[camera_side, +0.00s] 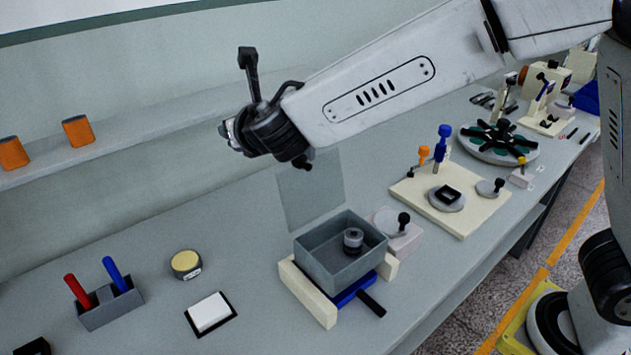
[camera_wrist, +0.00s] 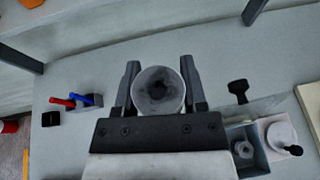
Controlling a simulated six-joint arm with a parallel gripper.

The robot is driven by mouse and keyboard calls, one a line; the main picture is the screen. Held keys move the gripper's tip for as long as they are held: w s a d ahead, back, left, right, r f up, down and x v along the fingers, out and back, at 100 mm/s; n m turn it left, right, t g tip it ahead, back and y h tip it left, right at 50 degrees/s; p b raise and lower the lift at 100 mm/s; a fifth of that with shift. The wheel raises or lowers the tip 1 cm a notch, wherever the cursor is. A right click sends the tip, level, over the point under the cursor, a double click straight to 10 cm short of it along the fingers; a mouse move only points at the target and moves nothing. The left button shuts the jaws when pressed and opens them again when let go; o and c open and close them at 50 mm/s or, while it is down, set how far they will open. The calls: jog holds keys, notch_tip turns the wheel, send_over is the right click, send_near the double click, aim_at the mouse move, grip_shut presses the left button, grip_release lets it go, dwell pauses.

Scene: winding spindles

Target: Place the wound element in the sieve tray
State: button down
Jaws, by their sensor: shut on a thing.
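My gripper (camera_wrist: 160,70) is shut on a round grey piece with a dark centre, which I take as the wound element (camera_wrist: 158,93); it sits between the two dark fingers in the wrist view. In the side view my gripper (camera_side: 232,138) is high above the bench, left of and above the grey open box. The piece in it cannot be made out there. The grey box (camera_side: 318,264), which I take as the sieve tray, stands between cream blocks. A small grey-and-dark cylinder (camera_side: 352,240) is inside it. The box also shows at lower right in the wrist view (camera_wrist: 258,163).
A holder with red and blue handles (camera_side: 110,308), a yellow-topped round tin (camera_side: 186,264) and a white pad (camera_side: 209,313) lie left of the box. A cream fixture board (camera_side: 470,215) is right. A translucent panel (camera_side: 310,190) stands behind the box.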

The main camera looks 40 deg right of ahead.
jog(key=s+d+m+g+h, duration=0.2)
jog(key=s+d+m+h, duration=0.35)
jog(key=s+d, duration=0.5)
send_over(324, 223)
jog(key=s+a, duration=0.3)
jog(key=s, duration=0.2)
notch_tip(324, 223, down, 10)
jog(key=shift+w+f, duration=0.25)
jog(key=shift+f, duration=0.5)
jog(key=shift+f, duration=0.1)
jog(key=shift+f, duration=2.15)
jog(key=shift+f, duration=1.75)
jog(key=shift+f, duration=0.6)
